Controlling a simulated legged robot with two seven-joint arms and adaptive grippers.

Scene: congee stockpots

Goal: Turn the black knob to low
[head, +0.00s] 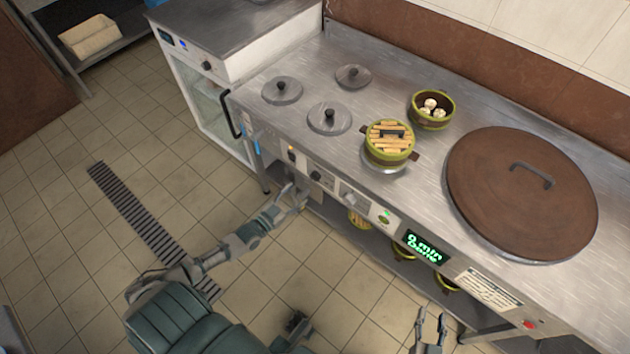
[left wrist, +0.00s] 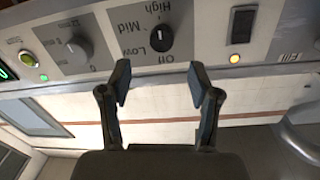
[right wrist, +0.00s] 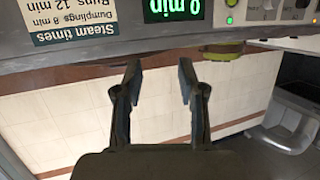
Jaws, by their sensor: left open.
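The black knob (head: 316,175) is on the front panel of the steel counter. In the left wrist view the black knob (left wrist: 158,40) shows upside down, with Off, Low, Mid and High printed around it. A small pale mark shows on it, but I cannot tell surely which word it points to. My left gripper (head: 298,193) is just in front of the panel, and its fingers (left wrist: 160,77) are open and empty, apart from the knob. My right gripper (head: 431,318) is open and empty in front of the panel's right part; it also shows in the right wrist view (right wrist: 160,74).
A grey knob (left wrist: 79,49) is beside the black one. An orange light (left wrist: 234,59) and a switch (left wrist: 242,24) are on its other side. A green timer display (head: 426,246) is farther right. Steamers (head: 388,153) and a large brown lid (head: 520,190) stand on top.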

